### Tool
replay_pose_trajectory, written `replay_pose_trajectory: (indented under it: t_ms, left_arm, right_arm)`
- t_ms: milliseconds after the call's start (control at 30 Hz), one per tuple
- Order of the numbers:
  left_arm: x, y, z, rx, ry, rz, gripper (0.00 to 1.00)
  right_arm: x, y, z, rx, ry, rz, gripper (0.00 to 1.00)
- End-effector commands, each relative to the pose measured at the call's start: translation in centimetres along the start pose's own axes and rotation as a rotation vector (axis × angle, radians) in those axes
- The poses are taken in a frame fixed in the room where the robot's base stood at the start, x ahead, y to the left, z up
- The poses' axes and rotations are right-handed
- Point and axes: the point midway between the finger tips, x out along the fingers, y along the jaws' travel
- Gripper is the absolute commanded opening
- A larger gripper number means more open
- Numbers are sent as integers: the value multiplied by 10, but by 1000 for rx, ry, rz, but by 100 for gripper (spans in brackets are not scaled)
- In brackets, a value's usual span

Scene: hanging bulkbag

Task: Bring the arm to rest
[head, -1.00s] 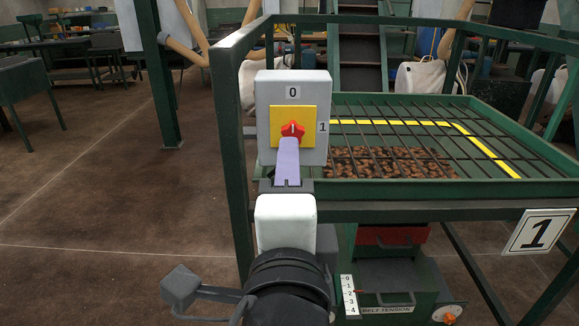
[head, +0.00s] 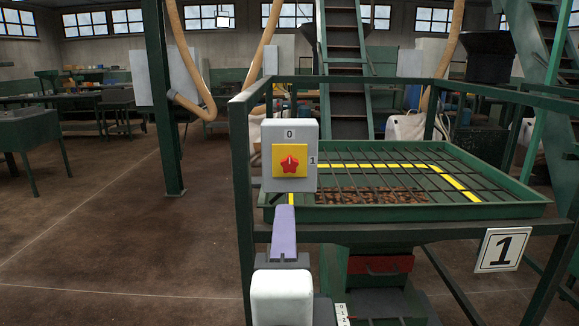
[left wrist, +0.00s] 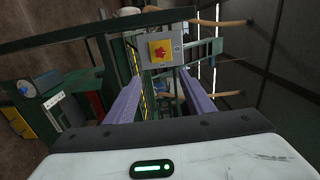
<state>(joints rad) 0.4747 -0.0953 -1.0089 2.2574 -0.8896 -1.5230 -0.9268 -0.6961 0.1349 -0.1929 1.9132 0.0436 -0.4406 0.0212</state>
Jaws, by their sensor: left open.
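My left gripper (head: 284,212) comes up from the bottom of the head view, its purple finger just below and in front of the grey switch box (head: 268,180). In the left wrist view the two purple fingers of my left gripper (left wrist: 161,92) are spread apart with nothing between them. The red knob (head: 289,165) sits on a yellow plate, its white mark pointing up towards 0. The knob (left wrist: 160,51) also shows in the left wrist view, beyond the fingertips and apart from them. My right gripper is not in view.
A green railed frame (head: 243,200) carries the switch box. A green tray (head: 500,197) with a grid and brown pieces stands to its right, above a sign with 1 (head: 501,250). A green post (head: 160,90) stands at left. The floor (head: 110,230) on the left is clear.

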Motion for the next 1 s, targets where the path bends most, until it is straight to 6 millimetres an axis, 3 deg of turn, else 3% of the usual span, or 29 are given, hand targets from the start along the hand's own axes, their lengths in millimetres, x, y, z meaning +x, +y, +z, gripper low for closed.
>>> replay_pose_trajectory:
  t_ms: [133, 333, 467, 900, 933, 1000]
  left_arm:
    - [11, 21, 25, 94, -50, 0, 48]
    - [23, 43, 60, 211, -110, -1, 48]
    - [30, 57, 86, 296, -153, -1, 48]
    - [46, 86, 199, 622, -322, -4, 48]
    - [47, 92, 204, 629, -321, 7, 48]
    - [50, 125, 200, 564, -267, 75, 48]
  right_arm:
    - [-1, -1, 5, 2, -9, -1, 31]
    - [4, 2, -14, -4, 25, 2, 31]
    - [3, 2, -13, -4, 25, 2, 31]
    - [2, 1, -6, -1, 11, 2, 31]
    - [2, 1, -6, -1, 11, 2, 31]
    - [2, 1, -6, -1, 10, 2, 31]
